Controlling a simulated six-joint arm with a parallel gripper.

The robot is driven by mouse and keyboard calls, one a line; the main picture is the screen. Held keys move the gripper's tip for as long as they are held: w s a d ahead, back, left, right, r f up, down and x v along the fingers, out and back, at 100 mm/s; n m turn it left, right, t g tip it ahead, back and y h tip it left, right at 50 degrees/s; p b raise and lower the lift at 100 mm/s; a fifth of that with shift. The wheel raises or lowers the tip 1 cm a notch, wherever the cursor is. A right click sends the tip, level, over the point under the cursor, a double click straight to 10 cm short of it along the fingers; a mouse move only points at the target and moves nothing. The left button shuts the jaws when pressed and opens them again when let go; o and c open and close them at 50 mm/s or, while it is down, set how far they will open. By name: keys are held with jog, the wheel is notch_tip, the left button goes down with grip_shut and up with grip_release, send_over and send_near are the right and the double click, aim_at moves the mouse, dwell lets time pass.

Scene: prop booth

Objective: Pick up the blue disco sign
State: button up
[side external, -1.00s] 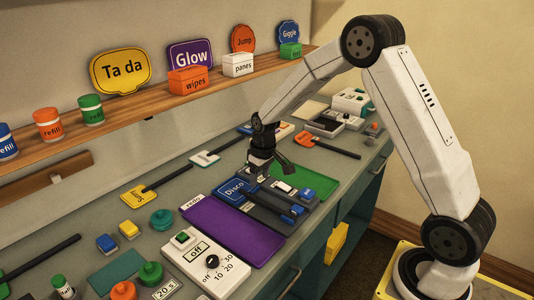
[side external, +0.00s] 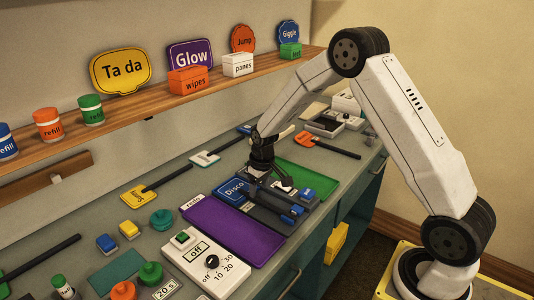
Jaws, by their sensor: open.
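The blue Disco sign (side external: 231,190) lies on the bench, between a purple mat and a green mat. A dark handle runs from it to the lower right over a dark grey block with small blue pieces. My gripper (side external: 268,182) is open and points down, just right of the sign's face and close above the handle. Its fingers overlap the handle and block in this view, so I cannot tell whether they touch. The gripper seems empty.
The purple mat (side external: 232,231) lies in front and the green mat (side external: 302,177) behind. A white timer box (side external: 207,265) stands nearer. A yellow sign (side external: 138,196) and a dark-handled orange sign (side external: 304,138) lie nearby. A wooden shelf (side external: 150,112) runs along the wall.

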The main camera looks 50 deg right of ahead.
aim_at(258, 199)
jog(key=shift+w+f, duration=0.2)
jog(key=shift+f, duration=1.8)
grip_shut()
